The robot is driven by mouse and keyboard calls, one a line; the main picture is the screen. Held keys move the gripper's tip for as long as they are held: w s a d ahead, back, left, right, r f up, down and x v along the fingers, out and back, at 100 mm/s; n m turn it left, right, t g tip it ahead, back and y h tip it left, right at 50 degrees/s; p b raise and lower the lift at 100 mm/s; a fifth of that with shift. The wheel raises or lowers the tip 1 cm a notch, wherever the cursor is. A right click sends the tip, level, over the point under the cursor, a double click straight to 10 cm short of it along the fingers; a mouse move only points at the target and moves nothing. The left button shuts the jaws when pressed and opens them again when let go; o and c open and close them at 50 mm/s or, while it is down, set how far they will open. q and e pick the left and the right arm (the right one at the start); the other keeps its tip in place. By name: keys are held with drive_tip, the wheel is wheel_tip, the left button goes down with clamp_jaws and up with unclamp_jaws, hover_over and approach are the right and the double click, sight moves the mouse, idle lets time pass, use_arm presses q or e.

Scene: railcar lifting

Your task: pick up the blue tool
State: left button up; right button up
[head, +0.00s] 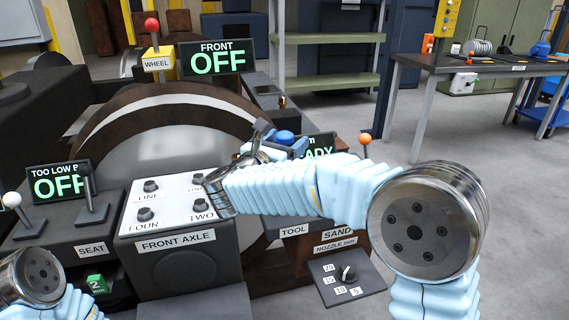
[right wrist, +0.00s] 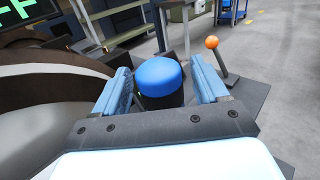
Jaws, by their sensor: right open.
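The blue tool (head: 285,137) shows as a rounded blue cap behind the TOOL label, partly hidden by my right arm. In the right wrist view the blue tool (right wrist: 162,74) is a blue cap on a dark cylindrical body, upright. My right gripper (head: 274,142) is open, with its two light-blue fingers (right wrist: 160,82) on either side of the tool. A gap shows between the cap and each finger. My left arm shows only at the lower left edge of the head view; its gripper is out of view.
An orange-knobbed lever (right wrist: 213,43) stands just right of the tool. A large wheel (head: 165,125) and the FRONT AXLE panel (head: 175,240) are on the left. A workbench (head: 480,66) stands at the back right.

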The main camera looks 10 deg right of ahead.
drive_tip(key=shift+w+d, duration=0.5)
drive_tip(key=shift+w, duration=0.05)
drive_tip(key=c, duration=1.2)
drive_tip(key=shift+r, duration=0.1)
